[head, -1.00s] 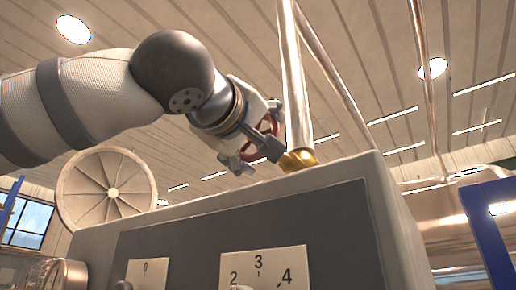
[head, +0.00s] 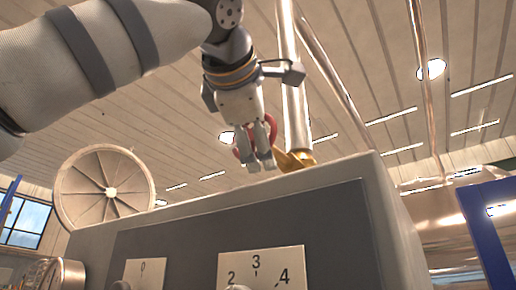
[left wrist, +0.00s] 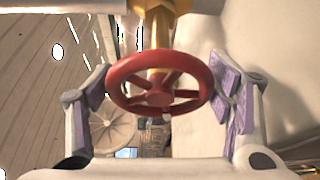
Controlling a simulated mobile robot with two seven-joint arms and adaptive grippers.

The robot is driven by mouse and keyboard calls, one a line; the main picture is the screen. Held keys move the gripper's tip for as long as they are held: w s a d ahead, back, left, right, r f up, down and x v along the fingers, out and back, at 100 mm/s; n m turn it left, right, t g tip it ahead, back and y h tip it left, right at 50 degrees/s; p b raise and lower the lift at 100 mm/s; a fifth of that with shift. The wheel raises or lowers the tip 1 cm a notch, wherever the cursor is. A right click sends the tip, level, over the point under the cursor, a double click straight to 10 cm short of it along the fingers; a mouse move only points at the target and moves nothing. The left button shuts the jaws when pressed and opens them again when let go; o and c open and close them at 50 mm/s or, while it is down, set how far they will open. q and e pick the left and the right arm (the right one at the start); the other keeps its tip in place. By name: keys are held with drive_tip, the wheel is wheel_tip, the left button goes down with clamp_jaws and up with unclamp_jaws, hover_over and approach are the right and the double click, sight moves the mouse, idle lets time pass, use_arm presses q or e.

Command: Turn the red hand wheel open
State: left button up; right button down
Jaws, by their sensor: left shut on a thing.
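The red hand wheel (left wrist: 160,98) sits on a brass stem (left wrist: 157,55) in the left wrist view, with its spokes and rim in plain sight. My left gripper (left wrist: 161,88) has its purple-padded fingers on opposite sides of the rim, shut on the wheel. In the head view my left gripper (head: 262,163) points down in front of the wheel and hides most of it. Only bits of the red rim (head: 273,134) show there. The brass valve body (head: 295,159) is just to the right, at the foot of a steel pipe. My right gripper is not in view.
A grey cabinet (head: 330,225) with a numbered dial plate (head: 262,268) fills the lower front. A pale spoked disc (head: 108,190) stands at the left. Upright steel pipes (head: 294,85) rise close to the gripper. A blue post (head: 492,235) is at the right.

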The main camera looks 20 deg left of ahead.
use_arm(q)
drive_tip(key=shift+n+g, duration=0.5)
drive_tip(key=shift+n, duration=0.6)
drive_tip(key=shift+h, duration=0.4)
drive_tip(key=o, duration=1.1)
drive_tip(key=shift+o, duration=0.2)
drive_tip(key=s+r, duration=0.1)
drive_tip(key=s, duration=1.1)
drive_tip(key=shift+r, duration=0.3)
drive_tip(key=shift+d, duration=0.15)
